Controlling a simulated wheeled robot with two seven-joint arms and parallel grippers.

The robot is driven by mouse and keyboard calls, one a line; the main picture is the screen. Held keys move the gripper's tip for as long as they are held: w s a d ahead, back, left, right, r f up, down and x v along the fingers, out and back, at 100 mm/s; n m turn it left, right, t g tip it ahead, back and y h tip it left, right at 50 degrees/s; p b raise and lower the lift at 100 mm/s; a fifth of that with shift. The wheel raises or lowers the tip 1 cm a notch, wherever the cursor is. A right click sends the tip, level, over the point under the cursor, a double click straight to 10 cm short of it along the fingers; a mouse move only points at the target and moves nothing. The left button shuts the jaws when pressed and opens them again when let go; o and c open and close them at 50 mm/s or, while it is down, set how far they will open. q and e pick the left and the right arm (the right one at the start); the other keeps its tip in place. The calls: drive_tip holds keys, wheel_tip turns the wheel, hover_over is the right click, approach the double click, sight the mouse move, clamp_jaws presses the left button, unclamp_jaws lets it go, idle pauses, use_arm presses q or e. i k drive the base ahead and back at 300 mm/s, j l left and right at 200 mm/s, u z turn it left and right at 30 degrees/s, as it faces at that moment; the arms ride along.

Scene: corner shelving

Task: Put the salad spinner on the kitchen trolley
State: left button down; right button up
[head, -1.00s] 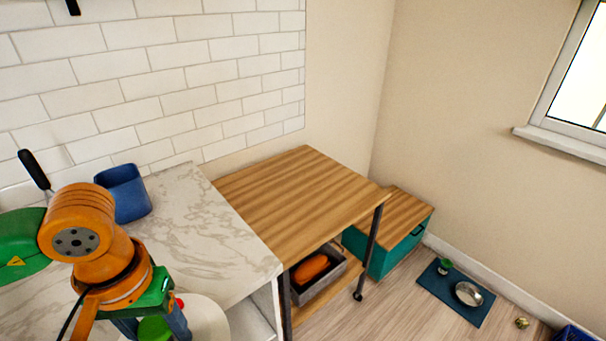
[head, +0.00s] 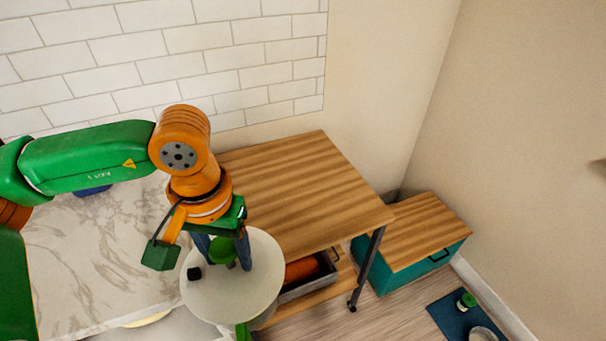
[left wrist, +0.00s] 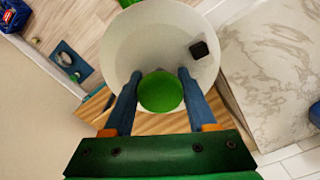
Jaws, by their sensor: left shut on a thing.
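The salad spinner (head: 232,299) is white and round, with a green knob (head: 221,251) and a small black button on its lid. My left gripper (head: 229,262) is shut on the green knob from above and holds the spinner at the counter's right end, beside the trolley. In the left wrist view the fingers flank the knob (left wrist: 160,92) on the white lid (left wrist: 150,40). The kitchen trolley (head: 300,185) has a bare wooden top and dark metal legs; the spinner overlaps its near left corner in the head view. My right gripper is not in view.
The marble counter (head: 80,240) adjoins the trolley's left side. A grey crate (head: 312,284) with an orange thing sits on the trolley's lower shelf. A teal chest (head: 425,225) with a wooden lid stands to the right. A blue mat (head: 455,315) lies on the floor.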

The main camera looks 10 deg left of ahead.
sight(289, 177)
drive_tip(key=i+l, duration=0.15)
drive_tip(key=i, duration=0.45)
drive_tip(key=i+l, duration=0.15)
drive_tip(key=i, duration=0.4)
